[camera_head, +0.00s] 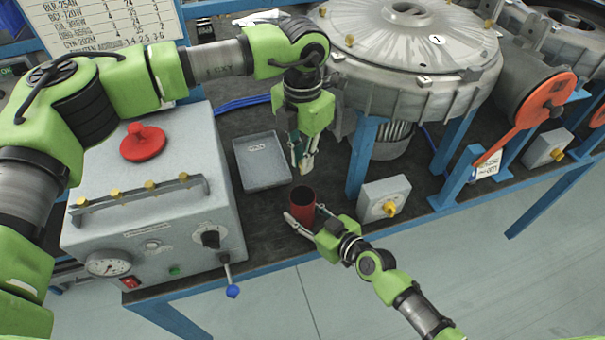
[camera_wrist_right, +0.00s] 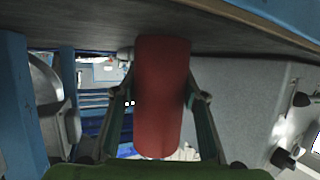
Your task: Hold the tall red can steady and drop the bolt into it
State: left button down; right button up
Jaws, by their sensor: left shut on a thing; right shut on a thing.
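The tall red can (camera_head: 302,203) stands upright on the dark bench top near its front edge, its open mouth facing up. My right gripper (camera_head: 304,219) is shut around the can from the front, one finger on each side. The right wrist view shows the can (camera_wrist_right: 162,95) between the two fingers. My left gripper (camera_head: 303,166) points down just above and behind the can's mouth, apart from it. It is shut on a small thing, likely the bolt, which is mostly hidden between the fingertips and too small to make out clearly.
A small box with a yellow knob (camera_head: 384,199) is right of the can. A large blower housing (camera_head: 412,45) on blue legs fills the back right.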

pick_arm(q)
jog(key=shift+f, duration=2.05)
jog(key=c, duration=2)
grip_release()
notch_tip(320, 180, up, 12)
